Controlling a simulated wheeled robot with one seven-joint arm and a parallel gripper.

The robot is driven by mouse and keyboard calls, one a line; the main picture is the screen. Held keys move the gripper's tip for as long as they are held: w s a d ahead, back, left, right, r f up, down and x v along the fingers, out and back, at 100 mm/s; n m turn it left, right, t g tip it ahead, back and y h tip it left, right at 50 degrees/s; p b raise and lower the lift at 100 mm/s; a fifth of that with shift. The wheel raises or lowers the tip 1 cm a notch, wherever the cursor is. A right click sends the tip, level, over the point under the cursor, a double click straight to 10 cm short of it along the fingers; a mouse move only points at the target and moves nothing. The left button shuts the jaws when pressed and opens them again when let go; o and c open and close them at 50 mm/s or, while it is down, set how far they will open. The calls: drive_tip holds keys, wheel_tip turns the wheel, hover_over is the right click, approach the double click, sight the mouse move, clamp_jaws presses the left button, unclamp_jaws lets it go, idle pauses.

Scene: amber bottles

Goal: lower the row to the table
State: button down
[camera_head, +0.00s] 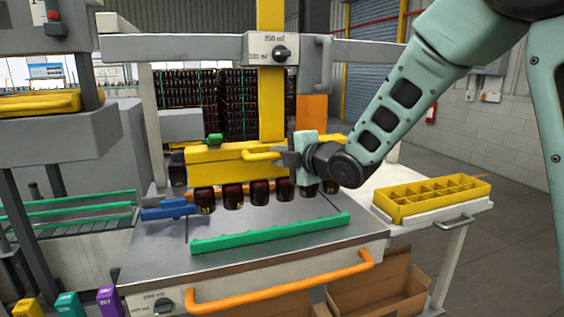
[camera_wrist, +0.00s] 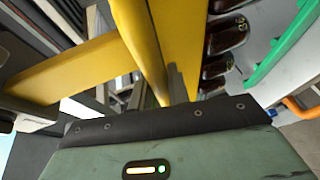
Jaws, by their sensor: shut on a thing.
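A row of amber bottles (camera_head: 233,195) hangs under a yellow lifting head (camera_head: 215,168) over the grey metal table (camera_head: 215,228). The gap between the bottle bottoms and the table looks small; I cannot tell its size. In the wrist view the bottles (camera_wrist: 222,36) show at the right, beside the yellow head (camera_wrist: 185,40). My gripper (camera_head: 290,160) is shut on the yellow handle (camera_head: 260,153) at the front of the head. The fingertips are mostly hidden in the wrist view.
A green toothed rail (camera_head: 270,234) lies across the table in front of the row. A blue clamp (camera_head: 168,211) sits at the left. An orange bar (camera_head: 285,285) runs along the front edge. A yellow divided crate (camera_head: 430,198) stands on a side shelf at the right.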

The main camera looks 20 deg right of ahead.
wheel_tip(320, 180, down, 11)
drive_tip(key=b, duration=1)
drive_tip(key=shift+r, duration=0.2)
drive_tip(key=shift+f+b, duration=0.2)
drive_tip(key=shift+b, duration=0.1)
drive_tip(key=shift+s+f, duration=0.1)
drive_tip(key=shift+f, duration=0.05)
drive_tip(key=c, duration=1.3)
unclamp_jaws()
drive_tip(key=shift+r, duration=0.2)
drive_tip(key=b+v, duration=0.2)
drive_tip(key=v, duration=1.5)
drive_tip(key=shift+s+d+b, duration=0.1)
drive_tip(key=shift+b, duration=0.2)
